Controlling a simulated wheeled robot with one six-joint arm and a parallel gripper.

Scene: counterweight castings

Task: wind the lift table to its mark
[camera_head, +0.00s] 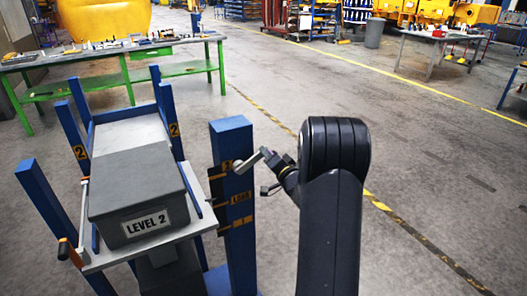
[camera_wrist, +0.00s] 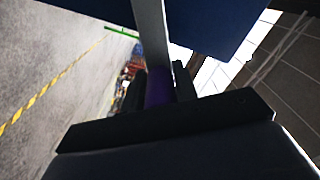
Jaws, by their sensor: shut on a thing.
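The lift table's light grey top (camera_head: 100,261) is at the lower left of the head view. A grey box (camera_head: 135,175) labelled LEVEL 2 stands on it. I cannot tell which mark the table is level with. My gripper (camera_wrist: 160,84) is shut on the purple handle (camera_wrist: 158,94) of the crank, with a dark finger on either side. The crank's grey bar (camera_wrist: 151,35) runs up from it. In the head view my arm partly hides the gripper.
Blue corner posts (camera_head: 46,210) with yellow number 2 labels surround the lift table. A green-legged workbench (camera_head: 100,91) with small parts stands behind. The floor to the right is open, with yellow-black striping (camera_head: 440,258).

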